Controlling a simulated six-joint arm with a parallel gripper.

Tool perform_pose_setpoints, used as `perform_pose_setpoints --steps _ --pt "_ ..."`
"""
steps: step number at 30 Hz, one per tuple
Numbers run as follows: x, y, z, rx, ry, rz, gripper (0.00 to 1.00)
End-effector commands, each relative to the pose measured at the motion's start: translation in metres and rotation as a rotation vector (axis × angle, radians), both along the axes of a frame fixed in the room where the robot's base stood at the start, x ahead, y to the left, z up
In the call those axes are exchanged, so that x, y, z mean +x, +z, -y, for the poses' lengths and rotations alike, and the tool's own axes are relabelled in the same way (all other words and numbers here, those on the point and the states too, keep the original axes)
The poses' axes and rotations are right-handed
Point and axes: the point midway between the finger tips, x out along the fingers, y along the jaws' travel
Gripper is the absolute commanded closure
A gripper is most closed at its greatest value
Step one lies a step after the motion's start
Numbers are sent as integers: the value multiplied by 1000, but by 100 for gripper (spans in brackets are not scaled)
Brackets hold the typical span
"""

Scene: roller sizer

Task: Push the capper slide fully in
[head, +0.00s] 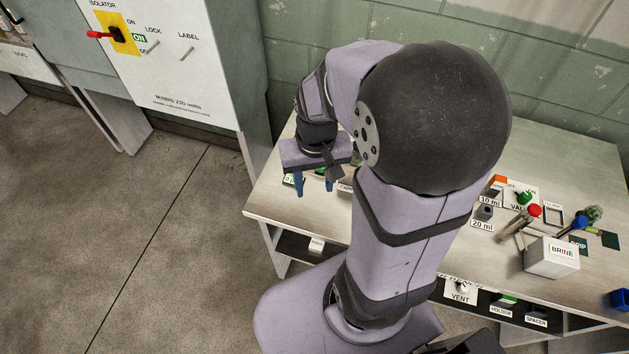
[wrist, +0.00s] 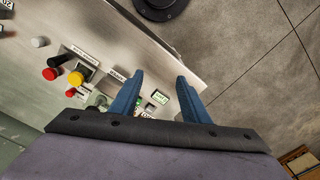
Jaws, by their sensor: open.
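My gripper (head: 314,191) is open and empty, its two blue fingers pointing down above the left end of the bench. It also shows in the wrist view (wrist: 161,76), with the fingers apart over the bench edge and nothing between them. A partly hidden label starting with "CAP" (head: 345,188) lies just right of the fingers in the head view.
The bench (head: 271,205) holds a white BRINE box (head: 551,259) and several small labelled items at the right. An isolator cabinet (head: 185,75) stands left; floor between is clear.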

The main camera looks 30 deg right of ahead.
Motion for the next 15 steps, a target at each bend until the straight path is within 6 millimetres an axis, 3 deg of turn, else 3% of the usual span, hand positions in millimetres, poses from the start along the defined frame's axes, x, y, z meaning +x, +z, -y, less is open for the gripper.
perform_pose_setpoints --steps 8,11,15 --pt "0 -1 3 0 -11 0 58" --pt "-2 -5 12 1 -46 0 58" --pt "-17 -27 39 11 -157 -43 58"
